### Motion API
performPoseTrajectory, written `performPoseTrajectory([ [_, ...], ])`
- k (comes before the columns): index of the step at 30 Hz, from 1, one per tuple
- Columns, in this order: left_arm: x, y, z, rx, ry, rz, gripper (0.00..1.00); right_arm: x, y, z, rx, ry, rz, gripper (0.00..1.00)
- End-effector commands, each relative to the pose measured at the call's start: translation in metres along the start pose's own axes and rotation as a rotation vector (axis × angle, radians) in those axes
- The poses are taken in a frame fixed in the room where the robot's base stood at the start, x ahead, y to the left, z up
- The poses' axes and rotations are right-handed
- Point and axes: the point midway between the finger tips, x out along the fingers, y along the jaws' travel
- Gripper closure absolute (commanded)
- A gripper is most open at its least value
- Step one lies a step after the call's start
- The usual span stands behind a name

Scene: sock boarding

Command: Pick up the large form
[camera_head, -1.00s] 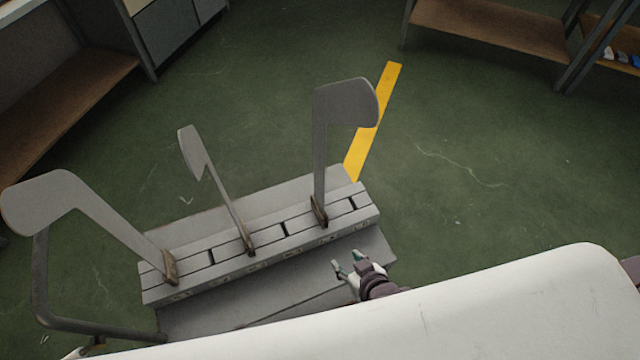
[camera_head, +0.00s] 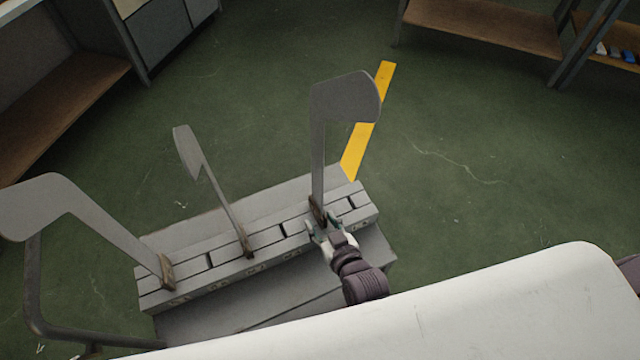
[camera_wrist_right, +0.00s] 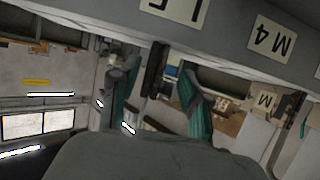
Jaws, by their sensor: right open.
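Three flat grey sock forms stand upright in a slotted grey rack (camera_head: 230,280). The right form (camera_head: 345,98) has a broad foot end; its dark foot (camera_head: 317,210) sits in the rack. The middle form (camera_head: 187,150) looks narrower, and the left form (camera_head: 50,200) leans left. My right gripper (camera_head: 321,223) is open at the foot of the right form, with its fingertips beside it. In the right wrist view a dark upright piece (camera_wrist_right: 154,70) lies between the teal fingers. An L label (camera_wrist_right: 178,8) shows close by. My left gripper is not seen.
The rack front carries labels, including M 4 (camera_wrist_right: 272,40). A bent dark tube (camera_head: 35,290) stands at the rack's left. A white surface (camera_head: 480,310) fills the lower right. Green floor around a yellow stripe (camera_head: 365,130) is clear; shelves (camera_head: 490,25) stand behind.

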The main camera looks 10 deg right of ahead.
Motion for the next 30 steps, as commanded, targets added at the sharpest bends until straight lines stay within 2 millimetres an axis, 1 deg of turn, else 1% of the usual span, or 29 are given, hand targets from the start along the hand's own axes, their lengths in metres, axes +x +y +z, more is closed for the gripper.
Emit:
performPoseTrajectory([
  [2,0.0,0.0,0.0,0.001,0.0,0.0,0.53,0.007,0.002,-0.003,0.0,0.002,0.001,0.53],
  [7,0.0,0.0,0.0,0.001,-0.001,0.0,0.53,0.032,0.008,-0.011,0.0,0.003,0.001,0.53],
  [11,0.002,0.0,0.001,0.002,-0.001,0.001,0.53,0.047,0.007,-0.009,0.0,0.0,0.001,0.53],
  [14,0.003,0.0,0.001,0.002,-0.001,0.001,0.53,0.052,0.007,-0.009,-0.001,-0.001,0.001,0.53],
  [20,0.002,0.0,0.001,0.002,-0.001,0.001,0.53,0.052,0.007,-0.009,0.0,-0.001,0.001,0.53],
  [23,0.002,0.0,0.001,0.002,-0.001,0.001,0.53,0.052,0.007,-0.009,0.0,-0.001,0.001,0.68],
  [24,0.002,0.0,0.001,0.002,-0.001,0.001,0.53,0.052,0.007,-0.009,0.0,-0.001,0.001,0.75],
  [28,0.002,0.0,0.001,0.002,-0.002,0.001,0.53,0.051,0.007,-0.009,0.0,-0.001,0.001,0.96],
  [29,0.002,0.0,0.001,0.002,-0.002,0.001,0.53,0.051,0.007,-0.009,0.0,-0.001,0.001,1.0],
  [30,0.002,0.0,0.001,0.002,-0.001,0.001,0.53,0.051,0.007,-0.009,0.0,-0.001,0.001,1.0],
])
